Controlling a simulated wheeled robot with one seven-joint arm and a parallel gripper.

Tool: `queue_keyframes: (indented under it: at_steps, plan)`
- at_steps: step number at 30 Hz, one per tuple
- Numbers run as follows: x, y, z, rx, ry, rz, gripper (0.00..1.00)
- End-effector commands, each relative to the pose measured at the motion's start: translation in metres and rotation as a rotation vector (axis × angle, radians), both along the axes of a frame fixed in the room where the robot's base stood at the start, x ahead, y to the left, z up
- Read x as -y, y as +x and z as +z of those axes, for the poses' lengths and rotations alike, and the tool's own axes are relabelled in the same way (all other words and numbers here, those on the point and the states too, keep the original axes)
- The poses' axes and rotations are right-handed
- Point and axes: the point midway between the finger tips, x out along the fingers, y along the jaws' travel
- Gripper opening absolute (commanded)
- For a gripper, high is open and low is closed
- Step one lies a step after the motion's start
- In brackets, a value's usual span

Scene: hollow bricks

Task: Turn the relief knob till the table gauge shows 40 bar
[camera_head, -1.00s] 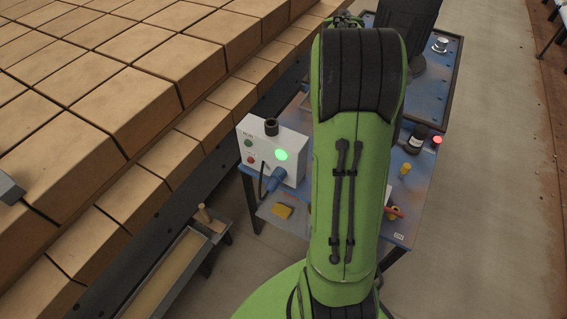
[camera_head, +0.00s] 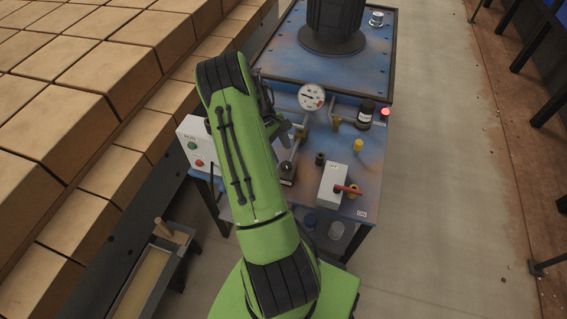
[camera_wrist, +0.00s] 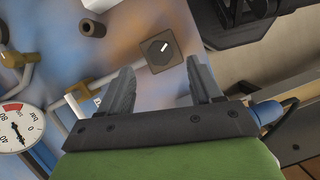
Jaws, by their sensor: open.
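The relief knob, a dark knob with a white mark, sits on a square plate in the wrist view (camera_wrist: 158,50) and on the blue table in the head view (camera_head: 287,170). My gripper (camera_wrist: 162,84) is open and empty, its two fingers pointing toward the knob, which lies beyond the tips and apart from them. The round white table gauge (camera_head: 311,97) stands behind the knob; it also shows at the left edge of the wrist view (camera_wrist: 18,128), tilted, with a red band. Its needle is too small to read exactly. In the head view my arm hides part of the table.
A white switch box (camera_head: 195,145) with green and red buttons stands left of my arm. Bricks (camera_head: 85,70) are stacked at left.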

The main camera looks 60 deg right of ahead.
Motion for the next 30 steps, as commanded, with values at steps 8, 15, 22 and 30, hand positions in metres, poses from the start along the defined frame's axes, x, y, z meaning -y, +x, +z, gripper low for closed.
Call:
queue_keyframes:
  at_steps: [8, 15, 22, 30]
  plan:
    - [-0.002, -0.019, -0.047, 0.0, 0.0, -0.002, 0.64]
    - [-0.002, -0.021, -0.05, 0.0, 0.0, -0.001, 0.64]
    - [-0.002, -0.021, -0.05, 0.0, 0.0, -0.001, 0.4]
    - [-0.002, -0.021, -0.05, 0.001, -0.001, -0.002, 0.09]
